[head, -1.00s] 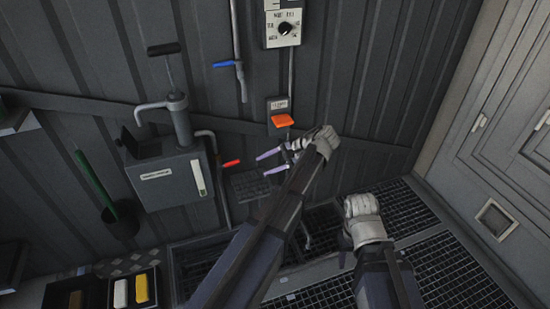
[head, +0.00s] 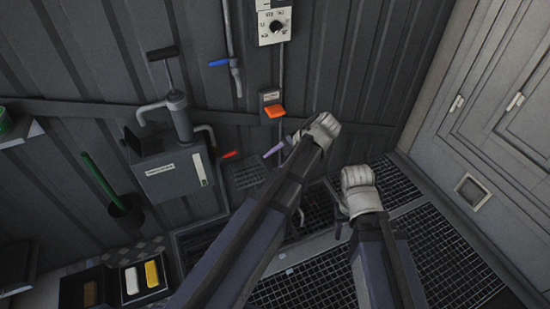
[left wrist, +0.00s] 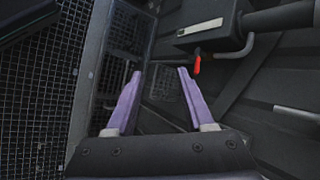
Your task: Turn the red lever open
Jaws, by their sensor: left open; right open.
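The red lever (head: 229,155) is a small red handle on the pipe just right of the grey pump box, low on the wall. It also shows in the left wrist view (left wrist: 197,65), ahead of my fingers and a little right of them. My left gripper (head: 273,150) is to the right of the lever, apart from it; its purple fingers (left wrist: 158,80) are spread and empty in the left wrist view. My right gripper (head: 340,222) is at the lower right over the floor grating, mostly hidden behind its wrist, away from the lever.
The grey pump box (head: 168,172) stands left of the lever. A blue lever (head: 219,63) is on a pipe higher up. An orange switch (head: 275,111) is on the wall above my left gripper. A tray with blocks (head: 113,286) is at lower left. Grating (head: 430,245) covers the floor.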

